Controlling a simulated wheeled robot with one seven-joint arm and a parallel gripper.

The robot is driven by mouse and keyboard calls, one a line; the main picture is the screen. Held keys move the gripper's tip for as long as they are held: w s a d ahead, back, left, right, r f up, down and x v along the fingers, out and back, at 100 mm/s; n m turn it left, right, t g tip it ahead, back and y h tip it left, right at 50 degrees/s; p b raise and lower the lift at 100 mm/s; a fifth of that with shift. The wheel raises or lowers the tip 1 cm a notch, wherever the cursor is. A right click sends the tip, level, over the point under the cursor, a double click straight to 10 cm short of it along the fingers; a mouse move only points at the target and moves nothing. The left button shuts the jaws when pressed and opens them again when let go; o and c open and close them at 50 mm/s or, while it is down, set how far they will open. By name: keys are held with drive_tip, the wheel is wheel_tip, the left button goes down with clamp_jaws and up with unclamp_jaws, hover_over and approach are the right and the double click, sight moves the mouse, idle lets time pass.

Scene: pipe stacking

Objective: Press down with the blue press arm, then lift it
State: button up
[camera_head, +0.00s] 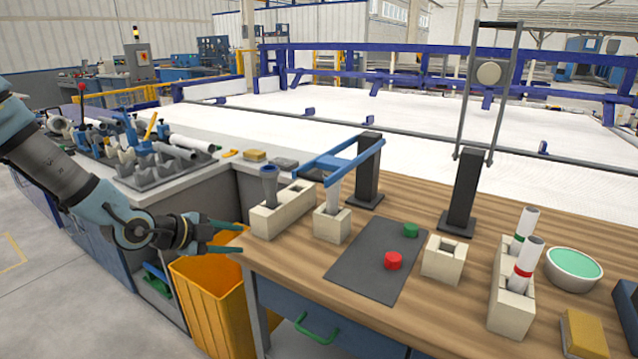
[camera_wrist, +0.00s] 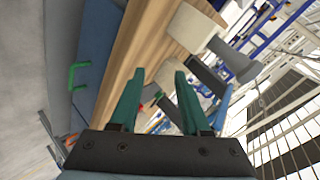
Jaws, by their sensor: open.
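The blue press arm (camera_head: 335,162) is hinged on a black post (camera_head: 368,172) on the wooden table. It is lowered, about level, with its bars reaching left over a grey pipe (camera_head: 334,192) that stands in a small cream block (camera_head: 332,224). Whether the arm touches the pipe top I cannot tell. My gripper (camera_head: 241,238) is open and empty at the table's left front corner, well apart from the press arm. In the wrist view its teal fingers (camera_wrist: 158,78) are spread, and a blue bar (camera_wrist: 223,106) shows beyond them, partly hidden.
A longer cream block (camera_head: 282,209) with a grey funnel-topped pipe stands between my gripper and the press. A grey press arm (camera_head: 463,112) stands raised at right. A dark mat (camera_head: 370,265) holds red and green caps. An orange bin (camera_head: 215,300) is below my gripper.

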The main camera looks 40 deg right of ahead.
drive_tip(key=s+d+r+m+g+h+b, duration=0.1)
drive_tip(key=s+d+r+m+h, duration=0.1)
drive_tip(key=d+m+h, duration=0.15)
drive_tip(key=s+d+r+m+g+h, duration=0.1)
drive_tip(key=s+d+r+m+h, duration=0.1)
drive_tip(key=d, duration=0.2)
drive_tip(key=m+g+h, duration=0.2)
drive_tip(key=m+h, duration=0.1)
drive_tip(key=m, duration=0.1)
approach(313, 176)
drive_tip(key=x, duration=0.2)
drive_tip(key=p+x, duration=0.1)
drive_tip(key=x, duration=0.2)
drive_tip(key=p+x, duration=0.1)
drive_tip(key=x, duration=0.2)
drive_tip(key=w+p+x, duration=0.1)
drive_tip(key=x, duration=0.2)
drive_tip(key=shift+s+d+f, duration=0.1)
drive_tip(key=shift+d+f, duration=0.05)
drive_tip(key=shift+d, duration=0.15)
drive_tip(key=shift+s+d, duration=0.1)
drive_tip(key=shift+d, duration=0.55)
drive_tip(key=shift+c, duration=0.4)
clamp_jaws()
